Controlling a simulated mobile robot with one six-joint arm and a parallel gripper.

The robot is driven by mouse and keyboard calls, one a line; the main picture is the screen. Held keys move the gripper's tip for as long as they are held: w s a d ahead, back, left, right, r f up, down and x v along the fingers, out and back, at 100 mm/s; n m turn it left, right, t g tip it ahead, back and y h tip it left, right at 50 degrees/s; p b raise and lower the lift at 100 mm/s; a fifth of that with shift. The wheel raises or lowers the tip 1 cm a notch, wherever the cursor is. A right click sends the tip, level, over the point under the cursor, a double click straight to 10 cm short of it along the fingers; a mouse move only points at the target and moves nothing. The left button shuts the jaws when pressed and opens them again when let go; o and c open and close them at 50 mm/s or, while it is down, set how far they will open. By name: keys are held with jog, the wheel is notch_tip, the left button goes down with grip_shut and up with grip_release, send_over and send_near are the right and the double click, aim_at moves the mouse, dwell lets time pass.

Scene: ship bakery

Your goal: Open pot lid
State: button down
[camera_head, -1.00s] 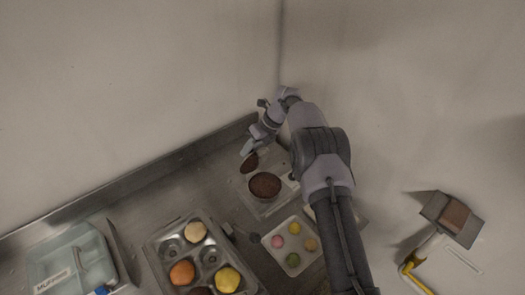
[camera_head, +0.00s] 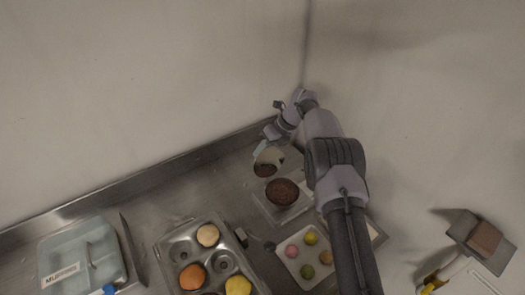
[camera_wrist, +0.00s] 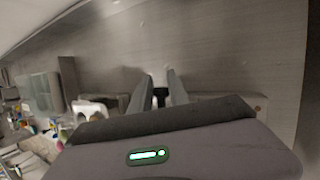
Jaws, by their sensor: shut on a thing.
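An open round pot with dark brown contents (camera_head: 282,192) stands on a pale square tray on the steel counter. My gripper (camera_head: 262,148) is just above and behind it, near the back of the counter. A small round disc (camera_head: 268,163), partly pale and partly dark, hangs tilted at the fingertips and looks like the pot lid. It is apart from the pot. In the wrist view my gripper (camera_wrist: 160,98) has its fingers close around a small dark piece, likely the lid's knob; the rest of the lid is hidden there.
A muffin tin (camera_head: 200,258) with several coloured muffins is at the front left. A white tray (camera_head: 305,252) with several small round sweets lies beside my arm. A blue bin with a label (camera_head: 80,258) stands far left. The counter's back left is bare.

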jog(key=shift+d+f, duration=0.1)
jog(key=shift+f, duration=0.1)
jog(key=c, duration=1.6)
grip_release()
jog(key=shift+o, duration=1.4)
jog(key=shift+w, duration=0.1)
jog(key=shift+r, duration=0.1)
jog(key=shift+d+r, duration=0.1)
jog(key=shift+r, duration=0.15)
jog(key=p+v, duration=0.2)
jog(key=v, duration=1.5)
jog(key=shift+f, duration=0.1)
